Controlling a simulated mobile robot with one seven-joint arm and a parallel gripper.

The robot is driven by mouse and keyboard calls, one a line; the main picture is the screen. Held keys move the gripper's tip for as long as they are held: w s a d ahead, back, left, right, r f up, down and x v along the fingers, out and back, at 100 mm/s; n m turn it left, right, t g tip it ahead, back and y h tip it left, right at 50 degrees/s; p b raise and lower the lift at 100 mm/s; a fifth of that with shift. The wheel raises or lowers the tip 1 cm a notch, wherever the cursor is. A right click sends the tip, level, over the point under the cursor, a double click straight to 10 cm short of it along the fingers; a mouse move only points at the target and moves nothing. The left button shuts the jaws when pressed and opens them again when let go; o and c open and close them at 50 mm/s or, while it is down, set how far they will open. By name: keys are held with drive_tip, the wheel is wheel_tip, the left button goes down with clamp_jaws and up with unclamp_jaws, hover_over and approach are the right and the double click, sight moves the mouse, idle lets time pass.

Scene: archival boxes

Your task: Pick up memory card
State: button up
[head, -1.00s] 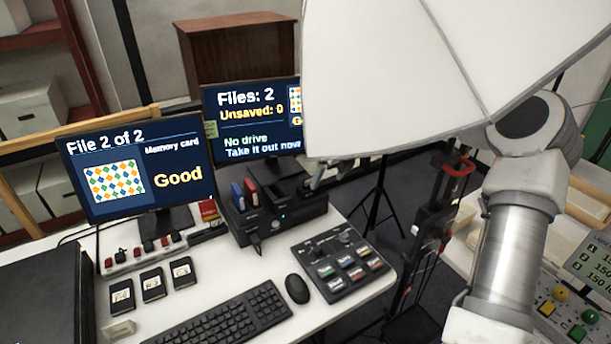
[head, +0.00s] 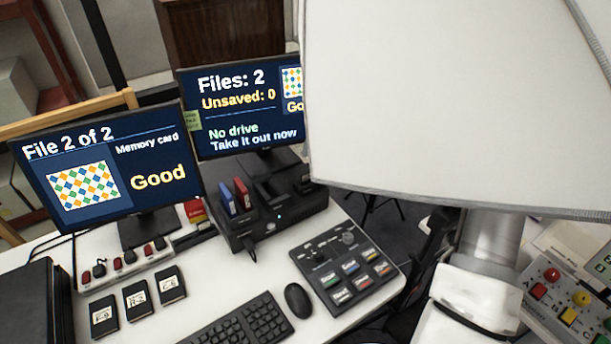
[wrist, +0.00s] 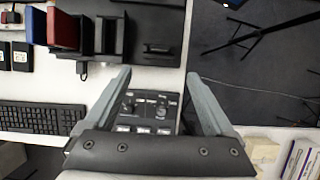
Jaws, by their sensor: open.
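I cannot single out the memory card for sure. A blue cartridge (head: 226,200) and a red cartridge (head: 243,193) stand upright in slots of the black dock (head: 290,213). In the wrist view the blue cartridge (wrist: 36,25) and red cartridge (wrist: 63,28) are at the upper left. The left monitor (head: 110,175) reads "Memory card" and "Good"; the right monitor (head: 242,115) reads "No drive, Take it out now". My gripper (wrist: 157,76) is open and empty, over the desk, right of the cartridges and apart from them. The head view does not show its fingers.
A large white panel (head: 450,95) hides much of the right side. On the desk are a button panel (head: 347,268), mouse (head: 298,300), keyboard (head: 235,330) and three labelled black squares (head: 138,300). A power strip (head: 125,262) lies behind them. Floor lies right of the desk.

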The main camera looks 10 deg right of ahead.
sight(307, 172)
drive_tip(key=x, duration=1.6)
drive_tip(key=shift+f+b, duration=0.35)
drive_tip(key=shift+f, duration=0.05)
clamp_jaws()
drive_tip(key=shift+r, duration=0.15)
